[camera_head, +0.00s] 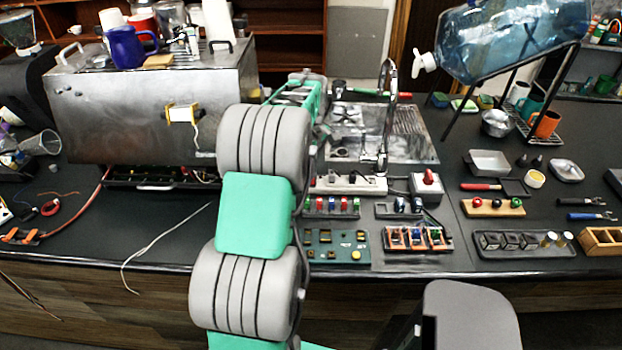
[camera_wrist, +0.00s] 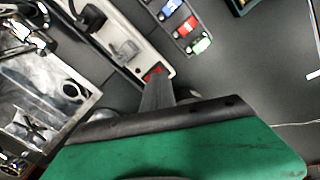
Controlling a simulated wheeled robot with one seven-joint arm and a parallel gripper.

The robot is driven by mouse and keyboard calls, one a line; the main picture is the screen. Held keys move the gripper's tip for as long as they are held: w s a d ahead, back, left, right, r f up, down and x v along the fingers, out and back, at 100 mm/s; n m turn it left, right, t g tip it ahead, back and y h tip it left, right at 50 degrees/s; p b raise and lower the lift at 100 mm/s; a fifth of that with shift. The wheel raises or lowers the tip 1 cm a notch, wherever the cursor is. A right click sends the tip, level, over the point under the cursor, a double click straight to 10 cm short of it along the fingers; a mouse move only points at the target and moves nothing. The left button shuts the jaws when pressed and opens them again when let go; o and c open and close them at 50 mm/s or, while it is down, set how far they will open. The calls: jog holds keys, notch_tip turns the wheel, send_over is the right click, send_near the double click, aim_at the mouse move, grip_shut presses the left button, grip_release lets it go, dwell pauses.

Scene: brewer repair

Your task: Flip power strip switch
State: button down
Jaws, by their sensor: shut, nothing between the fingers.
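The white power strip (camera_head: 350,185) lies on the dark counter in front of the sink, with its left end partly behind my arm. In the wrist view the power strip (camera_wrist: 138,40) runs diagonally, with a black plug at its upper left and a red switch (camera_wrist: 154,72) at its lower end. My gripper (camera_wrist: 157,84) is shut and empty, its fingertips right beside the red switch and partly over it. I cannot tell whether they touch it or which way the switch is set. In the head view my arm hides the gripper.
A rack of coloured parts (camera_head: 331,207) lies just in front of the strip, and a grey box with a red switch (camera_head: 426,187) stands to its right. The sink (camera_head: 350,150) is behind. A steel brewer (camera_head: 150,105) stands at the left.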

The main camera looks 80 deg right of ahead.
jog(key=shift+a+f+b, duration=0.1)
jog(key=shift+f+b, duration=0.5)
jog(key=shift+f, duration=0.45)
dwell(0.6)
jog(key=shift+r+p, duration=2.4)
jog(key=shift+r, duration=1.2)
jog(key=shift+w, duration=0.1)
